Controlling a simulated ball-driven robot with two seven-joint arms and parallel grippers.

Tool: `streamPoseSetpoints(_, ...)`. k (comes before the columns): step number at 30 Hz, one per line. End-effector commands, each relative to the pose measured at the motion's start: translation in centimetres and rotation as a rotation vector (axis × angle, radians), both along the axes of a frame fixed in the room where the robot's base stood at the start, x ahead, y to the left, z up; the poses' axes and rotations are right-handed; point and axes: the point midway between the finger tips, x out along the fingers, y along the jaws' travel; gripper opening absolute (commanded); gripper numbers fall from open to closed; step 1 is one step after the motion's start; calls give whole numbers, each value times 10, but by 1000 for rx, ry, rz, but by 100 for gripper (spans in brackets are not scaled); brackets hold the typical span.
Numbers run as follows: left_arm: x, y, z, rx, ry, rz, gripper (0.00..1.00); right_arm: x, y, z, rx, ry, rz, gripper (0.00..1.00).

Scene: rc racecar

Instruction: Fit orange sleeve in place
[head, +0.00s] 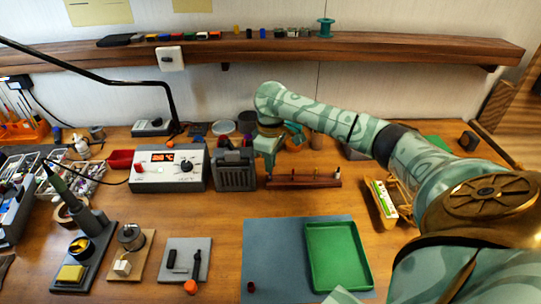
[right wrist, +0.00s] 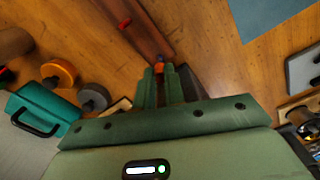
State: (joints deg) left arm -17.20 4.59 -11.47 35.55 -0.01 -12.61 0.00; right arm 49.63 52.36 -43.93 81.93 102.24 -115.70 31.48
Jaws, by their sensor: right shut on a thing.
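My right gripper (head: 269,172) reaches down at the left end of a wooden rail (head: 312,182) with several small upright pieces on it. In the right wrist view my right gripper (right wrist: 159,71) is shut on a small orange sleeve (right wrist: 158,68) between its fingertips. A small purple tip (right wrist: 158,57) shows just beyond the sleeve, by the end of the wooden rail (right wrist: 150,38). I cannot tell whether the sleeve is around a peg or only beside it. A red piece (right wrist: 124,22) stands farther along the rail. My left gripper is not in view.
A soldering station (head: 168,178) and a dark grey slotted box (head: 235,172) stand left of the gripper. A green tray (head: 337,257) lies on a blue-grey mat (head: 270,235) in front. An orange roll (right wrist: 60,72) and a teal case (right wrist: 42,112) lie nearby.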

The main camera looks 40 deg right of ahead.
Motion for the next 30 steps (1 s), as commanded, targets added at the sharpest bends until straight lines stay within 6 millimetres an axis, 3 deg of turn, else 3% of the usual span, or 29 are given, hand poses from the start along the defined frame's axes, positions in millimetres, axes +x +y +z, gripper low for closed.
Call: streamPoseSetpoints(30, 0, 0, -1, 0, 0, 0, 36, 0, 0, -31, 1, 0, 0, 0)
